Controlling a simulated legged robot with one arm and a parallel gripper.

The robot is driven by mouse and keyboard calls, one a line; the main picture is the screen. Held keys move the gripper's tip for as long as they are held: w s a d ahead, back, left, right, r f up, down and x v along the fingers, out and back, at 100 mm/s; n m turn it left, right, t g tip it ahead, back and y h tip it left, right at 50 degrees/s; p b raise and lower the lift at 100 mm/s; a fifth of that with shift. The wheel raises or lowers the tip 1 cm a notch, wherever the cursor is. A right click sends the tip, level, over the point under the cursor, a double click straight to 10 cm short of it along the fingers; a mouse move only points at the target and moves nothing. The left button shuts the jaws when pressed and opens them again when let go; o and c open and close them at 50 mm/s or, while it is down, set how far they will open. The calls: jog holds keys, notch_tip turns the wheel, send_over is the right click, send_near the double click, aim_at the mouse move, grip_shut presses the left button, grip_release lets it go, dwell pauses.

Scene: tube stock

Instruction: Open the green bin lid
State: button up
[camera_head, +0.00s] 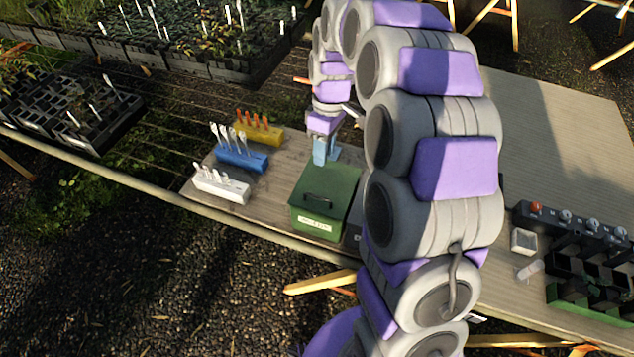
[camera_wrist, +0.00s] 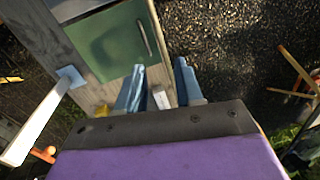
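The green bin (camera_head: 340,185) stands on the wooden bench with its lid down. The lid has a dark handle (camera_head: 318,200), and a pale label is on the bin's front. In the wrist view the green lid (camera_wrist: 105,40) is at the upper left, with its handle (camera_wrist: 144,38) near the lid's right edge. My gripper (camera_head: 323,152) is at the bin's far side, near its back edge. In the wrist view my gripper (camera_wrist: 160,67) has its two blue fingers apart, with nothing held between them. The handle lies beyond the fingertips, clear of them.
White (camera_head: 221,186), blue (camera_head: 240,158) and yellow (camera_head: 259,132) racks with upright pieces stand left of the bin. Black planting trays (camera_head: 100,108) lie farther left. My arm hides the bench right of the bin.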

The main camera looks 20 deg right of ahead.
jog(key=w+d+f+n+p, duration=0.1)
jog(key=w+d, duration=0.1)
jog(key=w, duration=0.2)
jog(key=b, duration=0.2)
send_over(320, 202)
notch_tip(320, 202, down, 17)
jog(key=shift+r, duration=0.2)
jog(key=shift+a+f, duration=0.3)
jog(key=shift+f, duration=0.1)
jog(key=shift+d, duration=0.35)
jog(key=shift+c, duration=0.6)
jog(key=shift+a, duration=0.1)
grip_shut()
